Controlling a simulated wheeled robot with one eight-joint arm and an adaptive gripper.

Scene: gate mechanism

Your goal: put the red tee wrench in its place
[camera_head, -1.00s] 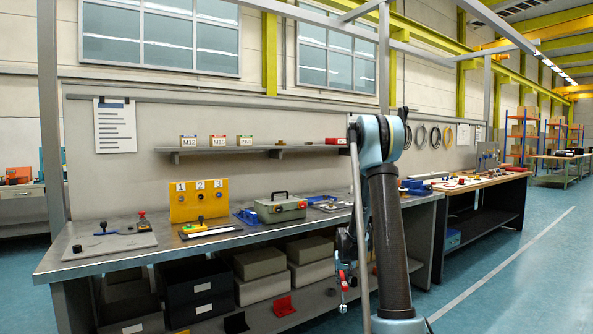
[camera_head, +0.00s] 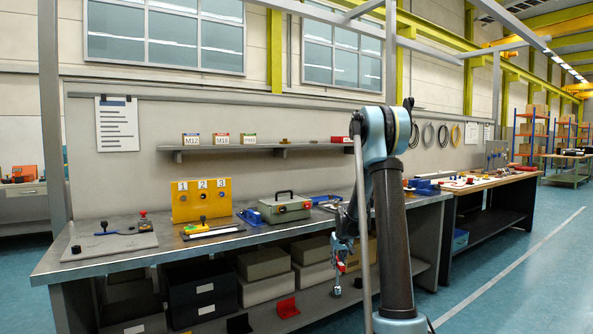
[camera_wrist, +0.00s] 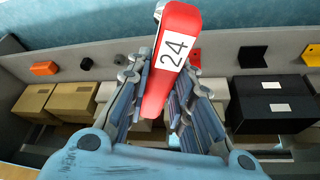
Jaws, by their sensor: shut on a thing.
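The red tee wrench (camera_wrist: 172,58) is in my gripper (camera_wrist: 164,92). In the wrist view it shows as a red bar with a white label reading 24 and a metal end at the top. The gripper's fingers are shut around it from both sides, and the fingers hide part of it. In the head view my gripper (camera_head: 338,277) hangs low in front of the bench, left of my arm column, with a small bit of red showing at it. I cannot tell which spot is the wrench's place.
The workbench (camera_head: 100,262) carries a yellow panel (camera_head: 201,199) numbered 1 to 3, a grey-green case (camera_head: 285,208) and a grey plate (camera_head: 88,247). Boxes, a red bracket (camera_head: 286,308) and a black bracket (camera_wrist: 252,56) sit on the lower shelf. Floor (camera_head: 500,290) at right is clear.

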